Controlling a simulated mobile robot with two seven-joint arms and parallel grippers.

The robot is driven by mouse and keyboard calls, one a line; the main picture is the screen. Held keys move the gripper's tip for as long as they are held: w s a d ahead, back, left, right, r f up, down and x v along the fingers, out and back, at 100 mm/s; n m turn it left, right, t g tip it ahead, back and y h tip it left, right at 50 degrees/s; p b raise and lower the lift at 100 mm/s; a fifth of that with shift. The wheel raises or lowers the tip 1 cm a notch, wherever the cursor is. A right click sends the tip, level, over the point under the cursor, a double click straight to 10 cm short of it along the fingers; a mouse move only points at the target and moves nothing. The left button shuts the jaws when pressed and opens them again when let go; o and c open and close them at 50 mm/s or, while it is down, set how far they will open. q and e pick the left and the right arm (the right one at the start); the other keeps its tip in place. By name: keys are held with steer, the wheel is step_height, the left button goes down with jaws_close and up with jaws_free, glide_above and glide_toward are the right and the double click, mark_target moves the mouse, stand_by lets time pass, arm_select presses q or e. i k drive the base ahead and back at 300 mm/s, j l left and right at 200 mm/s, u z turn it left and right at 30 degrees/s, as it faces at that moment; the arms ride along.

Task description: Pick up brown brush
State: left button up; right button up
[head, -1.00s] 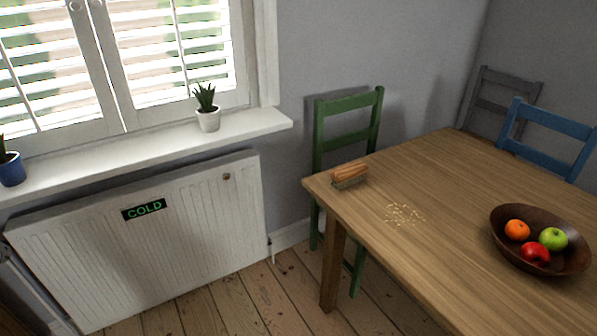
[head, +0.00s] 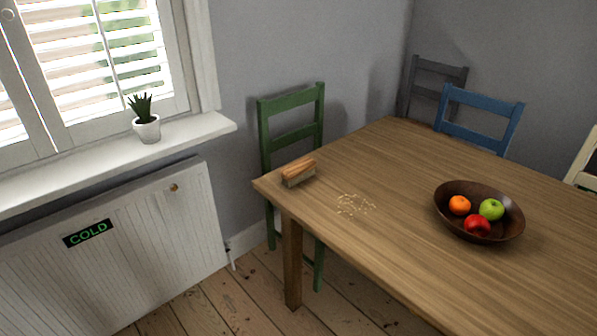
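The brown brush (head: 299,171) lies on the wooden table (head: 400,170), close to the table's left corner. It has a brown wooden back on top and paler bristles facing down. Neither of my grippers shows in the head view, so nothing is seen touching the brush.
Pale crumbs (head: 355,205) lie right of the brush. A dark bowl (head: 450,222) holds an orange, a green apple and a red apple. A green chair (head: 291,133) stands behind the table corner, a blue chair (head: 480,123) farther right. A radiator (head: 130,255) is at left.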

mark_target(304, 168)
steer(key=i+j, duration=0.7)
steer(key=i+j+z, duration=0.1)
steer(key=z, duration=0.3)
steer(key=i+j+z, duration=0.1)
steer(key=j+z, duration=0.3)
steer(key=l, duration=0.1)
